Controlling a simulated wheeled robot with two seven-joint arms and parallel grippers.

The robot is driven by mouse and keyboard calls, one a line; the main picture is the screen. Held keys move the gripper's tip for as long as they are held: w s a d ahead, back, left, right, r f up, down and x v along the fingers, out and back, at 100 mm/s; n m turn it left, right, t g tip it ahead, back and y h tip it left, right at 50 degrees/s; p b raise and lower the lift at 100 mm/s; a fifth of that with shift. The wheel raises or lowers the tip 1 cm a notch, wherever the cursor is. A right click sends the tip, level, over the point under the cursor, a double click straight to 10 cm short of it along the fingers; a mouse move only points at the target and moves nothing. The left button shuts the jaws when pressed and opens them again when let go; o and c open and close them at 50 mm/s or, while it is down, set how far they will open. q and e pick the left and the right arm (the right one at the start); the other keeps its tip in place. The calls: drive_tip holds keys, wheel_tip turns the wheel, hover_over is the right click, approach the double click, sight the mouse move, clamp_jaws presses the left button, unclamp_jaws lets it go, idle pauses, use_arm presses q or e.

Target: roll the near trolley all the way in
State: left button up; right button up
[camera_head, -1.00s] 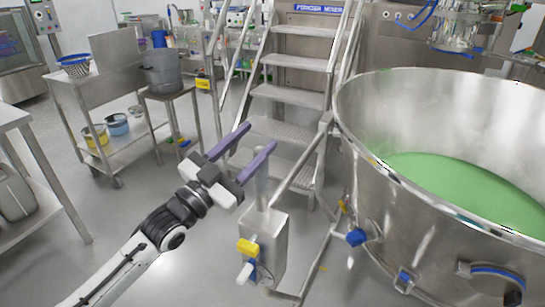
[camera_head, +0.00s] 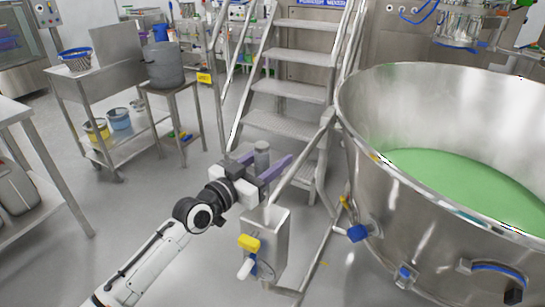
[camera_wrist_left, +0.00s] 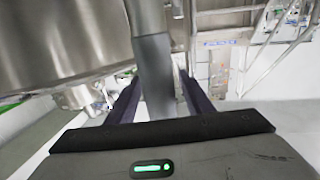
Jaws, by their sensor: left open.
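The near trolley carries a large steel bowl (camera_head: 375,165) of green powder on the right. An upright grey post (camera_head: 262,152) rises above this box. My left gripper (camera_head: 268,158) is open, with its purple fingers around the post's upper part. In the left wrist view the post (camera_wrist_left: 155,75) stands between the two open fingers; contact cannot be told. The bowl's side (camera_wrist_left: 60,45) fills the upper left there. The trolley's wheels are not clearly visible. My right gripper is not in view.
Steel steps with handrails (camera_head: 285,92) stand just behind the post. A steel side table (camera_head: 85,85) and a stand with a grey pot (camera_head: 164,66) are at the left. A bench (camera_head: 40,150) is at the left edge. The floor between is clear.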

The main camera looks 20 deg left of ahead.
use_arm(q)
drive_tip(key=shift+w+d, duration=0.1)
drive_tip(key=shift+w, duration=0.25)
clamp_jaws()
drive_tip(key=shift+w+r, duration=0.1)
